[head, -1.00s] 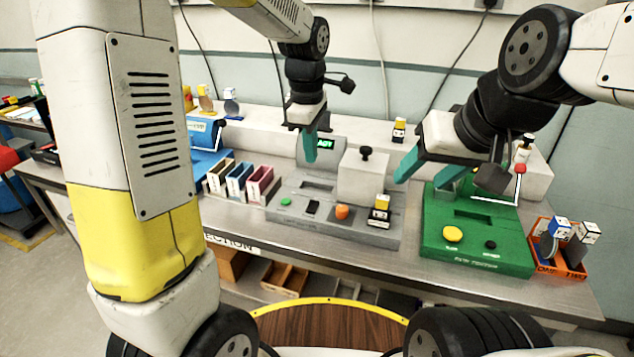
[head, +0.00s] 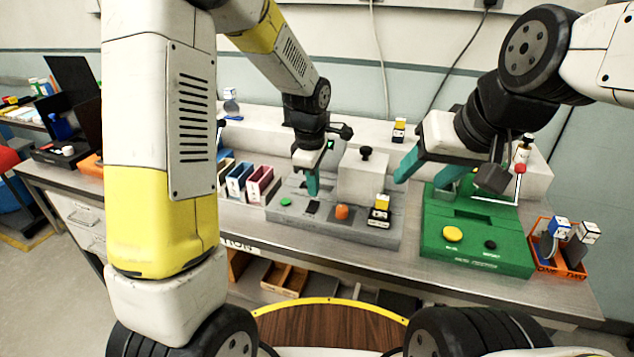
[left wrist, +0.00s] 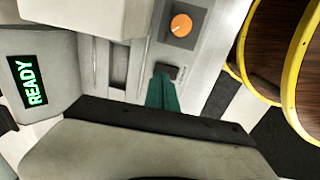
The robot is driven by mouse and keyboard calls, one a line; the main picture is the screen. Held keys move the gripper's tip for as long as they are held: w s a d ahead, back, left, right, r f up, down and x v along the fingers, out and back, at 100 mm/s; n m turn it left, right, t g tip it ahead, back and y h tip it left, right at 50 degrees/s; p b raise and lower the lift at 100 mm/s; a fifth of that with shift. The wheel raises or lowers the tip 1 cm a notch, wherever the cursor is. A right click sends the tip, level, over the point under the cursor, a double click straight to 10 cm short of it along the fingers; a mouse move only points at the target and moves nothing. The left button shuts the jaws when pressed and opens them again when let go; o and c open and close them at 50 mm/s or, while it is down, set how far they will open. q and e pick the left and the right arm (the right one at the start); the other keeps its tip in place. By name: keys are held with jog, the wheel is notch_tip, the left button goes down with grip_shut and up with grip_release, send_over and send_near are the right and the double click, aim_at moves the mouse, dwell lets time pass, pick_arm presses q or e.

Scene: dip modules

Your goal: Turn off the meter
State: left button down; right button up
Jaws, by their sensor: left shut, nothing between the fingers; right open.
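The meter is a grey unit (head: 355,231) in the middle of the bench, with a green button (head: 286,202), a black rocker switch (head: 312,207) and an orange knob (head: 342,212) along its front. Its screen (left wrist: 28,83) reads READY in green in the left wrist view. My left gripper (head: 313,192) is shut and empty, its teal tips just above and behind the black switch. In the left wrist view the tips (left wrist: 162,88) are close beside the switch (left wrist: 167,70); I cannot tell whether they touch. My right gripper (head: 400,172) is open and empty, above the gap between the grey and green units.
A green unit (head: 478,257) with a yellow button stands to the right, an orange bin (head: 560,262) beside it. Small coloured bins (head: 238,180) stand to the left. A yellow-topped module (head: 380,212) sits at the meter's front right.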

aim_at(314, 203)
pick_arm(q)
jog(key=shift+w+f, duration=0.2)
jog(key=shift+f, duration=1.45)
jog(key=shift+d+f, duration=0.1)
jog(key=shift+f, duration=0.1)
jog(key=shift+s, duration=0.1)
jog(key=shift+s+a+r, duration=0.1)
jog(key=shift+s+a, duration=0.15)
jog(key=shift+s, duration=0.4)
jog(key=shift+r, duration=0.1)
jog(key=shift+w+r, duration=0.1)
jog(key=shift+r, duration=0.15)
notch_tip(314, 203, up, 13)
jog(key=s, duration=0.1)
jog(key=shift+s+a+r, duration=0.15)
jog(key=shift+s+a, duration=0.05)
jog(key=shift+s, duration=0.2)
